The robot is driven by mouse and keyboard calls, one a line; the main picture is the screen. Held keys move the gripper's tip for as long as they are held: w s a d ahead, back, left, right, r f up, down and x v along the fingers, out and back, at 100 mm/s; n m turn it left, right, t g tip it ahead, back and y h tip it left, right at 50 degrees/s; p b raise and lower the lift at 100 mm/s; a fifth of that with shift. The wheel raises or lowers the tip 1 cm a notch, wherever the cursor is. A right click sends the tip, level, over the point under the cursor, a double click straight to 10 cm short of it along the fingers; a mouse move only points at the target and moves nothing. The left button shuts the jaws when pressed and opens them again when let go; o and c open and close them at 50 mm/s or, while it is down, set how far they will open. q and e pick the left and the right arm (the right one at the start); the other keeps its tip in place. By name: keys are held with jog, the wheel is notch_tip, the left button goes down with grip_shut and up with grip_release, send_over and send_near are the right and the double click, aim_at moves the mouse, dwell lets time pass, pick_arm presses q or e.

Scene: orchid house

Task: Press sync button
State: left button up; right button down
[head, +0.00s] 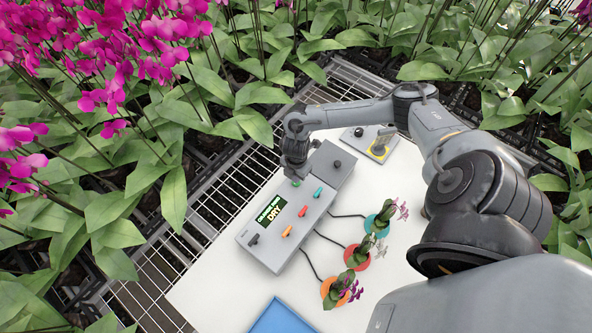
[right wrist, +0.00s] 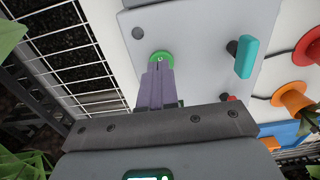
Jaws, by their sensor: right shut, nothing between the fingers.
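A grey control box (head: 262,238) lies on the white table with a small screen (head: 270,214) reading "DRY" on its last line. A round green button (right wrist: 161,57) sits near the box's far end; it also shows in the head view (head: 296,183). My right gripper (head: 295,177) is shut and empty, pointing down over the green button. In the right wrist view its closed fingertips (right wrist: 159,66) overlap the button's near edge; whether they touch it I cannot tell. No label on the button is readable. My left gripper is not in view.
The box also carries a teal lever (head: 318,192), a red one (head: 303,211) and an orange one (head: 287,231). Three potted orchids (head: 357,257) are cabled to it. A yellow-marked switch box (head: 379,149) stands behind. A blue tray (head: 282,318) lies in front. Dense foliage surrounds the table.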

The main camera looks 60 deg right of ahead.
jog(key=shift+f, duration=0.55)
